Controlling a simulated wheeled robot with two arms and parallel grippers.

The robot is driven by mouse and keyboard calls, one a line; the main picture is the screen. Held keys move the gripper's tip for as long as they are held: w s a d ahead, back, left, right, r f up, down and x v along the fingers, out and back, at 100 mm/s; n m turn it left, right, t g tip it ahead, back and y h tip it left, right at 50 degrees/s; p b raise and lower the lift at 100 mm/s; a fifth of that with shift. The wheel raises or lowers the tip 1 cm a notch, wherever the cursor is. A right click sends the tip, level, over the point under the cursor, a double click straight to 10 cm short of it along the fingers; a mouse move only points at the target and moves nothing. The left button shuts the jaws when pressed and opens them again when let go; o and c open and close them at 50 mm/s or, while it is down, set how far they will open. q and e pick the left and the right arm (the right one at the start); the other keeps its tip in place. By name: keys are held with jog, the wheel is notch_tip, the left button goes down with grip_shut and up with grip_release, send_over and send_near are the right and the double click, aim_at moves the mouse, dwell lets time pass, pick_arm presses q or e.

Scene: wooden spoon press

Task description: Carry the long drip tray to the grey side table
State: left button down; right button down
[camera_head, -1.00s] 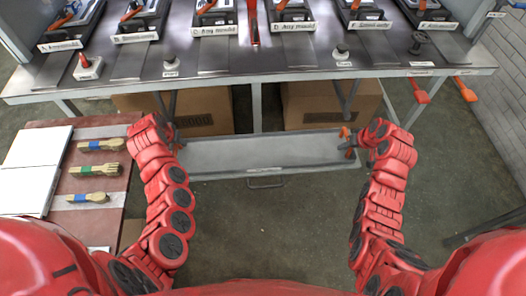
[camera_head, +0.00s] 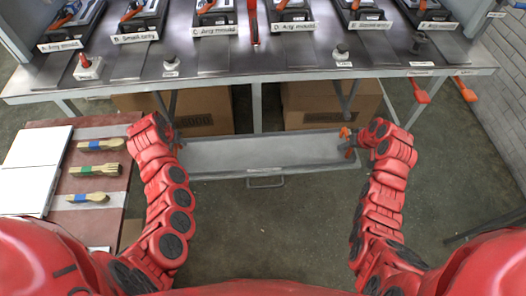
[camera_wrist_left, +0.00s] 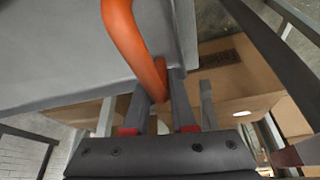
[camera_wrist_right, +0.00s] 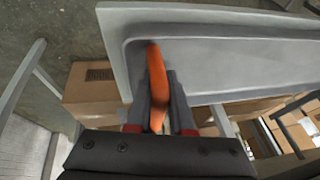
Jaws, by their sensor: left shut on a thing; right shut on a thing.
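The long grey drip tray (camera_head: 262,152) hangs level between my two arms, in front of the metal bench, in the head view. It has an orange handle at each end. My left gripper (camera_wrist_left: 158,100) is shut on the left orange handle (camera_wrist_left: 138,45), with the tray (camera_wrist_left: 60,50) beside it. My right gripper (camera_wrist_right: 160,100) is shut on the right orange handle (camera_wrist_right: 156,75); the tray (camera_wrist_right: 230,55) extends away from it. In the head view the left handle is mostly hidden by my left arm. I cannot identify a grey side table.
The metal bench (camera_head: 270,68) carries several moulds and stands behind the tray. Cardboard boxes (camera_head: 330,103) sit under it. A reddish table (camera_head: 95,160) with brushes (camera_head: 95,170) and a white board (camera_head: 35,165) is at the left. Open floor (camera_head: 270,230) lies in front.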

pick_arm(q)
jog(key=shift+a+r, duration=0.15)
jog(key=shift+a, duration=0.15)
pick_arm(e)
jog(key=shift+d+r, duration=0.1)
jog(key=shift+d, duration=0.1)
